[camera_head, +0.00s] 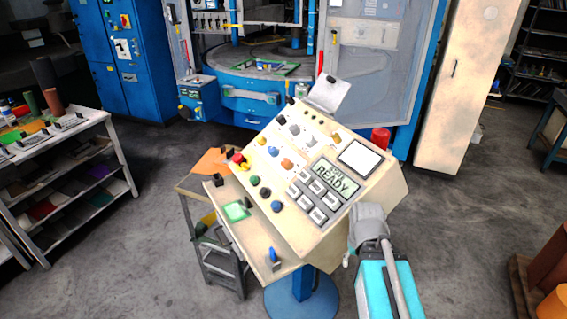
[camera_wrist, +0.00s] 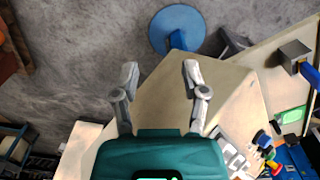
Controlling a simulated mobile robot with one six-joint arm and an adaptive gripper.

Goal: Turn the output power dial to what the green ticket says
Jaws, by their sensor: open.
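A cream control console (camera_head: 335,232) with a sloped panel stands in the middle of the head view. A green ticket (camera_head: 236,210) lies on its front ledge and also shows in the wrist view (camera_wrist: 292,115). Its writing is too small to read. The panel carries several dials, among them an orange one (camera_head: 287,163) and a grey one (camera_head: 295,130). I cannot tell which is output power. My gripper (camera_wrist: 161,72) is open and empty, over the console's side in the wrist view, apart from the dials. Its fingers are not clear in the head view.
The panel has a screen (camera_head: 335,180) reading READY, grey keys (camera_head: 317,188) and coloured buttons. A red beacon (camera_head: 380,138) stands behind. A blue handle (camera_head: 272,254) sits on the ledge. Open floor lies on both sides.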

